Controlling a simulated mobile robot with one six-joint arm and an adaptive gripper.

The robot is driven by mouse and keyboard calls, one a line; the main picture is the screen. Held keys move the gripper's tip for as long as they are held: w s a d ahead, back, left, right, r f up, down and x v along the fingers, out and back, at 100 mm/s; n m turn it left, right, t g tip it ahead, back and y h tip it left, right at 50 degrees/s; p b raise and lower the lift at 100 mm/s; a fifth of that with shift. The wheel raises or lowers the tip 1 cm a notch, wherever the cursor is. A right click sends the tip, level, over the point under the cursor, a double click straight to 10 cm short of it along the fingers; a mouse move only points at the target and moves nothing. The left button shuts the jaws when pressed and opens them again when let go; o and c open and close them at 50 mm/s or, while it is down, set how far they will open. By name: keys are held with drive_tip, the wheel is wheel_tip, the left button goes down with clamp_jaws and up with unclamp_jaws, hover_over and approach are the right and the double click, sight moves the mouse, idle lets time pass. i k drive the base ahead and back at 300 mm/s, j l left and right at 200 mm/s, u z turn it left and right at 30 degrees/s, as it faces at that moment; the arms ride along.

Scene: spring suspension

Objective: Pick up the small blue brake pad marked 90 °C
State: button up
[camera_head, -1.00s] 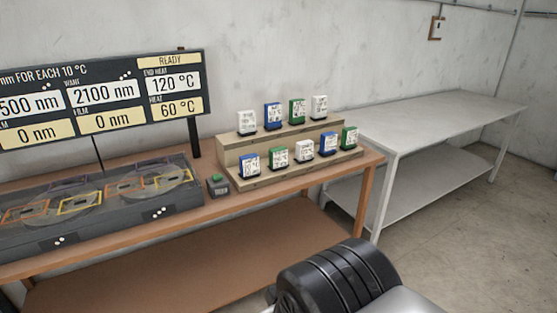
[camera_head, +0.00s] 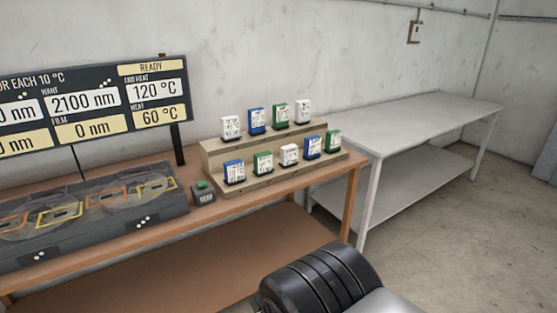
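Several small brake pads stand upright on a two-step wooden rack on the bench. Three are blue: one on the upper step (camera_head: 257,121), one at the left of the lower step (camera_head: 234,173) and one towards the right of the lower step (camera_head: 313,147). Their markings are too small to read, so I cannot tell which is marked 90 °C. The others are green or white. A dark, ribbed part of my arm shows at the bottom of the view, in front of the bench. My gripper's fingers are not in view.
The wooden rack (camera_head: 205,160) sits on an orange-brown bench (camera_head: 335,174). Left of it are a small box with a green button (camera_head: 202,191), a clear-covered machine (camera_head: 110,236) and a display board (camera_head: 90,105). A grey table (camera_head: 420,118) stands to the right.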

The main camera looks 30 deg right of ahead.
sight(234, 169)
drive_tip(key=i+z, duration=0.3)
drive_tip(key=z, duration=0.2)
drive_tip(key=i+j+z, duration=0.2)
drive_tip(key=z, duration=0.3)
drive_tip(key=i+j+z, duration=0.2)
drive_tip(key=i+j, duration=1.05)
